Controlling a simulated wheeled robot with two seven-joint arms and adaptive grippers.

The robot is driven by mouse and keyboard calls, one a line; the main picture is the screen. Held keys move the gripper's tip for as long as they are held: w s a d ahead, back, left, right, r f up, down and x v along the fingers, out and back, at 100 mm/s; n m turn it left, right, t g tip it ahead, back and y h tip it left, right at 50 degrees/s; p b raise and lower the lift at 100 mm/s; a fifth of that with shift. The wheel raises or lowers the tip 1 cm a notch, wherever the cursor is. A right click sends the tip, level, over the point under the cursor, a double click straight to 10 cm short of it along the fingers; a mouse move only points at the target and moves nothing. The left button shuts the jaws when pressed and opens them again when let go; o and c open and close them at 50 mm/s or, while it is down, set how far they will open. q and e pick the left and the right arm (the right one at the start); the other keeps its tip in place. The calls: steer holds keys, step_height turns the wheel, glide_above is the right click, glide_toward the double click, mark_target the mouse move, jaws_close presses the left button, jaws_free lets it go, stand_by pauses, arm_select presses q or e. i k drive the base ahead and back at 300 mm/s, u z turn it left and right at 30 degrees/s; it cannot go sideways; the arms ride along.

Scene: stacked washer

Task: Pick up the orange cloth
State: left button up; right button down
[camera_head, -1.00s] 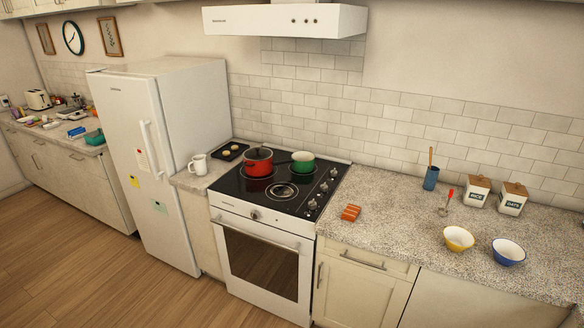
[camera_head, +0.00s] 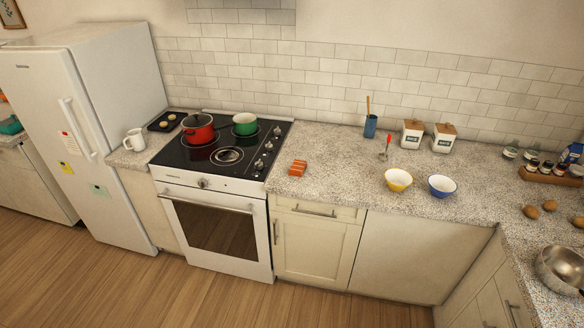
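A small orange cloth (camera_head: 298,168), which looks folded, lies on the speckled counter just right of the black stove top. Nothing touches it. Neither of my grippers shows in the head view.
The stove (camera_head: 222,155) holds a red pot (camera_head: 199,130) and a green pan (camera_head: 245,124). A yellow bowl (camera_head: 398,180) and a blue bowl (camera_head: 442,186) stand right of the cloth. A blue cup (camera_head: 370,127) and two canisters stand behind. The floor (camera_head: 180,290) in front is clear.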

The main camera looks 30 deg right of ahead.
mark_target(297, 168)
steer(key=z, duration=0.6)
steer(key=i, duration=1.75)
steer(key=z, duration=0.25)
